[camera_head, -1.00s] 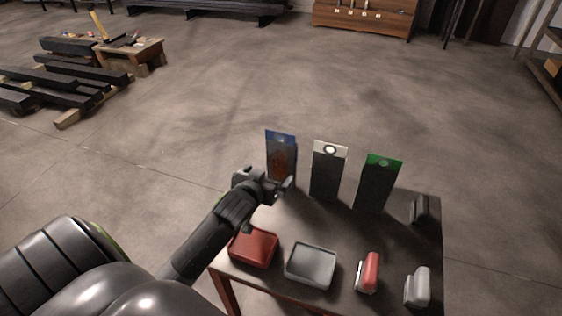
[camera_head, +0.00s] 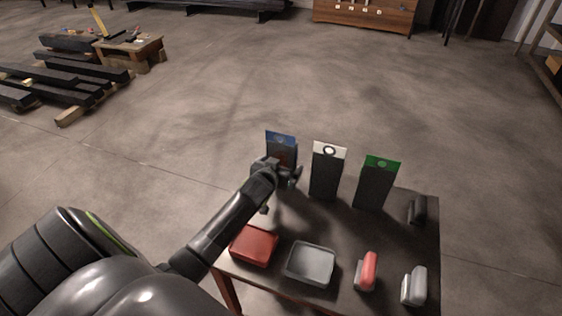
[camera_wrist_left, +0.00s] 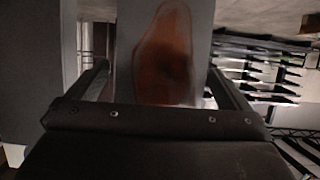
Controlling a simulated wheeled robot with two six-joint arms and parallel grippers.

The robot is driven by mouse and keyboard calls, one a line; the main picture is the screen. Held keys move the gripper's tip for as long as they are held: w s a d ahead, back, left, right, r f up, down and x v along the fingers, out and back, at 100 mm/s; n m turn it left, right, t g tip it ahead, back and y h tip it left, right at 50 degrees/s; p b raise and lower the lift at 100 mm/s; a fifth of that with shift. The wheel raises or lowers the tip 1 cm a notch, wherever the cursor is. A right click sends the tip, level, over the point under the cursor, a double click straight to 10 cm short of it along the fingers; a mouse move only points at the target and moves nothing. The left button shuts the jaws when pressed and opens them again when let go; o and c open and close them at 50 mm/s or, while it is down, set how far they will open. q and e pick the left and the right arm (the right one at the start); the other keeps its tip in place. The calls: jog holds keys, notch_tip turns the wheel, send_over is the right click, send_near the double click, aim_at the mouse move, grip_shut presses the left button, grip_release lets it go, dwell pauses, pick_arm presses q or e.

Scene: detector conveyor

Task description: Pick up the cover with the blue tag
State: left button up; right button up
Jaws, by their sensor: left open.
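A dark upright panel with a blue tag (camera_head: 281,137) along its top stands at the back left of the table. A reddish-orange rounded patch shows on its face; in the left wrist view this patch (camera_wrist_left: 166,55) lies between my fingers. I cannot tell if it is a separate piece. My left gripper (camera_head: 286,181) is open in front of the panel's lower part and hides some of it. In the left wrist view the fingers (camera_wrist_left: 159,72) stand either side of the panel, and I cannot tell if they touch it. My right gripper is not in view.
Beside it stand a white-tagged panel (camera_head: 326,178) and a green-tagged panel (camera_head: 374,188). On the table (camera_head: 344,226) are a red tray (camera_head: 254,247), a grey tray (camera_head: 311,264), a red upright piece (camera_head: 368,271), a grey piece (camera_head: 415,287) and a black piece (camera_head: 418,211).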

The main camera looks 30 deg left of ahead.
pick_arm(q)
jog(key=shift+w+a+f, duration=0.15)
jog(key=shift+w+f, duration=0.1)
jog(key=shift+w, duration=0.25)
jog(key=c, duration=1.4)
jog(key=shift+r, duration=0.2)
